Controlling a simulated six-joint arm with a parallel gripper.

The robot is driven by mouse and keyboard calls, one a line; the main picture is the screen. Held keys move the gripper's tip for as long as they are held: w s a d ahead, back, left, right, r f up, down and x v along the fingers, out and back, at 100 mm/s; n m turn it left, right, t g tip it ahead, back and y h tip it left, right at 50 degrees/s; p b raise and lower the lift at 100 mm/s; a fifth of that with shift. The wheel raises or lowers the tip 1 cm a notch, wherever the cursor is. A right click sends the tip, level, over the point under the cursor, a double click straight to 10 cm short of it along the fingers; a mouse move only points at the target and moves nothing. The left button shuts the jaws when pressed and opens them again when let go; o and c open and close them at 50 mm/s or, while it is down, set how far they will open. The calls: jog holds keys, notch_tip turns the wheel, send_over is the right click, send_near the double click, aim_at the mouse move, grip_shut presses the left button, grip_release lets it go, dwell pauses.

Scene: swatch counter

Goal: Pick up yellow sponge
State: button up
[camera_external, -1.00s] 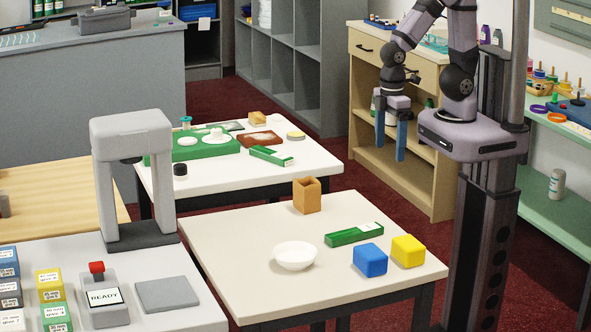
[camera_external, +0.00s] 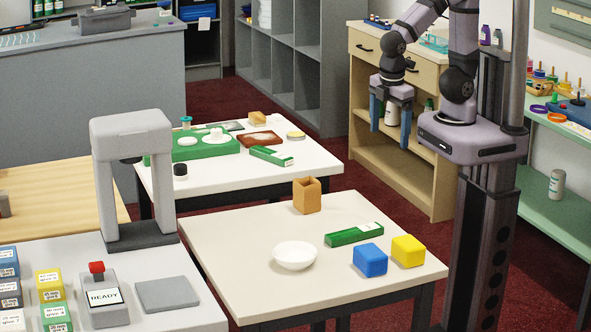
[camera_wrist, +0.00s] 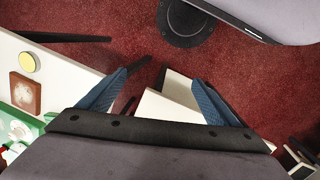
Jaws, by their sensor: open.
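A yellow block (camera_external: 408,251) with rounded edges, which looks like the sponge, sits on the right corner of the near white table (camera_external: 225,248). A blue block (camera_external: 370,260) of similar size is just left of it. My gripper (camera_external: 391,120) hangs above the floor by the wooden cabinet, well above and behind the yellow block. It is open and empty, fingers pointing down. The wrist view shows its two blue fingers (camera_wrist: 160,86) spread apart over red carpet and part of a table. I cannot make out the yellow block in the wrist view.
The near table also holds a green box (camera_external: 354,234), a white bowl (camera_external: 295,256) and an open orange-brown container (camera_external: 307,195). A second white table (camera_external: 310,160) behind carries a green tray (camera_external: 215,146) and small items. The wooden cabinet (camera_external: 440,170) stands beside my gripper.

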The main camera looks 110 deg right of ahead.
jog(key=w+a+f+n+t+h+b, duration=0.2)
jog(key=w+a+n+t+h+b, duration=0.25)
jog(key=w+n+h, duration=0.65)
jog(key=w+a+r+n+t+y+b, duration=0.1)
jog(key=w+a+n+t+y, duration=0.1)
jog(key=a+n+t, duration=0.35)
jog(key=w+a+r+n+t+y+b, duration=0.1)
jog(key=a+n+t+y, duration=0.1)
jog(key=a+n, duration=0.55)
jog(key=s+a+n+t+y+b, duration=0.1)
jog(key=s+a+n+t+y, duration=0.15)
jog(key=a, duration=0.45)
jog(key=s+a+n+t+y, duration=0.1)
jog(key=a+n+t+y, duration=0.2)
jog(key=a, duration=0.5)
jog(key=s+a+n+t+y+b, duration=0.1)
jog(key=s+a+n+y, duration=0.2)
jog(key=a, duration=0.4)
send_near(409, 242)
jog(key=w, duration=0.3)
jog(key=shift+n, duration=0.25)
jog(key=shift+w+f+p, duration=0.1)
jog(key=shift+w+p, duration=1.25)
jog(key=shift+w, duration=2.2)
